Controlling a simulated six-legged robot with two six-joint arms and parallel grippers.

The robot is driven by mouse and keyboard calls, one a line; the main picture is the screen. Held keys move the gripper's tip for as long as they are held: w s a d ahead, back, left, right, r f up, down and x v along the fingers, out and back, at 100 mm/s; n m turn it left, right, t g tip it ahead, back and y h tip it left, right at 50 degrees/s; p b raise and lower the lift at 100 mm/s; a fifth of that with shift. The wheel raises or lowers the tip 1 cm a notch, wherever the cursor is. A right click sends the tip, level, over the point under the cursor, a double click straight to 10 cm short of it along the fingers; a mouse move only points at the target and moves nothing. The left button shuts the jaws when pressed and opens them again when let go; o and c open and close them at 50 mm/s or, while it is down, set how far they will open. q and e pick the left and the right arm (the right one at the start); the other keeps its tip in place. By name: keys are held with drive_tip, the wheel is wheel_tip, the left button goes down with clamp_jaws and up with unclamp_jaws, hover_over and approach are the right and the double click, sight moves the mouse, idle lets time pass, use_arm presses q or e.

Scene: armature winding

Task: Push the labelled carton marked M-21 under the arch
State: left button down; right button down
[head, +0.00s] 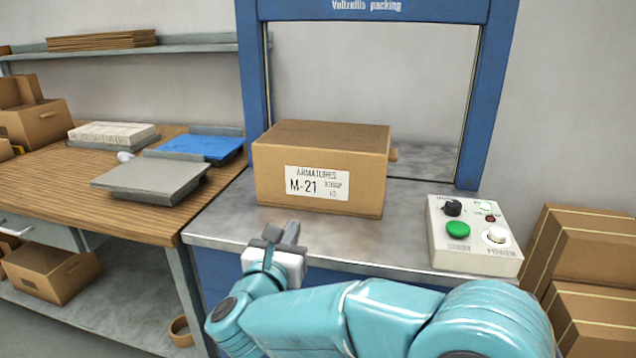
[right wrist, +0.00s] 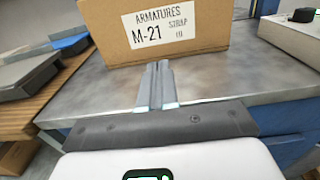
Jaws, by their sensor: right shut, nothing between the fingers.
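The carton labelled M-21 (head: 330,160) is a brown closed box. It sits upright on the grey metal table (head: 225,228), in front of the blue arch (head: 497,95). Its label (head: 317,183) faces me. In the right wrist view the carton (right wrist: 220,30) stands just beyond the fingertips. My right gripper (head: 286,234) is shut and empty, low in front of the carton's left part. In the right wrist view the shut fingers (right wrist: 157,80) point at the carton's lower front; I cannot tell whether they touch it. My left gripper is not in view.
A control box (head: 470,237) with a green button stands on the table's right side. A wooden bench (head: 50,195) with a grey scale-like plate (head: 150,178), a blue tray (head: 200,147) and cartons (head: 35,122) is at left. Stacked cartons (head: 590,260) stand at right.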

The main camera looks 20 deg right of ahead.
drive_tip(key=p+x, duration=0.4)
drive_tip(key=r+p+x, duration=0.1)
drive_tip(key=p+x, duration=0.1)
drive_tip(key=x, duration=0.1)
drive_tip(key=shift+d, duration=0.15)
drive_tip(key=shift+w+d+f+b, duration=0.45)
drive_tip(key=shift+w+f+b, duration=0.3)
drive_tip(key=shift+b, duration=0.15)
drive_tip(key=shift+x, duration=1.25)
drive_tip(key=shift+w+d+r+b, duration=0.2)
drive_tip(key=shift+w+r+b, duration=0.1)
drive_tip(key=shift+w, duration=0.1)
drive_tip(key=shift+d+f, duration=0.1)
